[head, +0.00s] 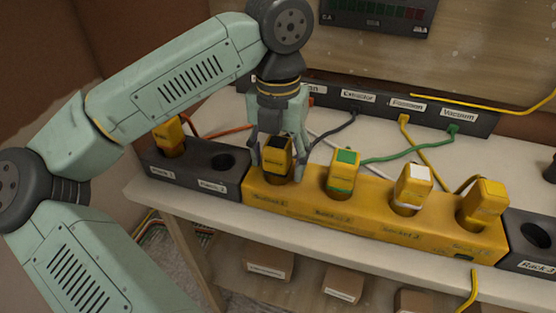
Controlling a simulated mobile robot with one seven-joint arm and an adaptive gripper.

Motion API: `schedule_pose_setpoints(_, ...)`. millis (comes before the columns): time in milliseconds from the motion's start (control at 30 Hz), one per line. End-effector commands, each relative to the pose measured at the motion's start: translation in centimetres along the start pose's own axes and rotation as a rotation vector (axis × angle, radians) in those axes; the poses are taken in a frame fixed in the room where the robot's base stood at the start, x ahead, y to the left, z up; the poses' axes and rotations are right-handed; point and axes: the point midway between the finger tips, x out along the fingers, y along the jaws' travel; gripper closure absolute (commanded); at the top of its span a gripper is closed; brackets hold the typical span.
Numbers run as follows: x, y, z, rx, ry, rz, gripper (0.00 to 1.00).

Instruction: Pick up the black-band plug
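The black-band plug (276,163) is yellow with a black top and stands upright in the leftmost socket of the yellow power strip (375,232). My gripper (277,160) points down over this plug, with one finger on its left and one on its right. The fingers look spread a little wider than the plug, and I see no clear contact. The top of the plug reaches up between the fingers. The plug's lower end is hidden in the socket.
Green-topped (343,172), white-topped (413,188) and all-yellow (483,204) plugs stand to the right. Another yellow plug (168,138) sits in the dark left block (195,178). A labelled dark strip (375,102) with cables lies behind. The white bench front (215,214) is clear.

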Motion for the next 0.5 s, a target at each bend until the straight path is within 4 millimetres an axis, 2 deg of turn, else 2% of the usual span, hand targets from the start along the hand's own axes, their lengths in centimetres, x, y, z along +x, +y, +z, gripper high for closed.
schedule_pose_setpoints(67,-0.02,0.0,0.0,0.0,0.0,0.0,0.48)
schedule_pose_setpoints(500,-0.04,0.0,-0.01,0.0,0.0,0.0,0.77)
